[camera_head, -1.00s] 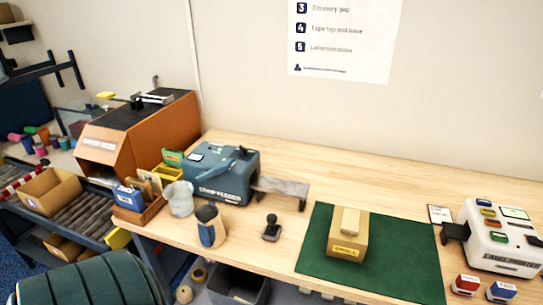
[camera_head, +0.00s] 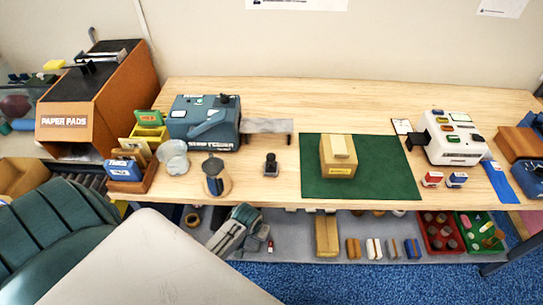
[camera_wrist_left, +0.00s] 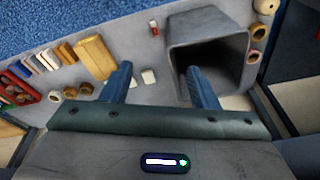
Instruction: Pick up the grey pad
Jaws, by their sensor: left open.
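A small pale grey-white block (camera_wrist_left: 148,76) lies on the lower shelf, between and beyond my left fingers in the left wrist view; I cannot tell for sure whether it is the grey pad. A greyish piece (camera_head: 392,249) also stands in the row of small blocks on that shelf. My left gripper (camera_wrist_left: 160,70) is open, with two blue fingers apart and nothing held between them. In the head view my left gripper (camera_head: 238,232) is low, at the front edge of the bench over the shelf. My right gripper is not in view.
A dark grey bin (camera_wrist_left: 208,52) is close beside one left finger. A long tan box (camera_head: 327,236) and red (camera_head: 441,231) and green (camera_head: 480,230) trays share the shelf. The wooden bench top (camera_head: 330,105) overhangs it, with a green mat (camera_head: 384,170) on top.

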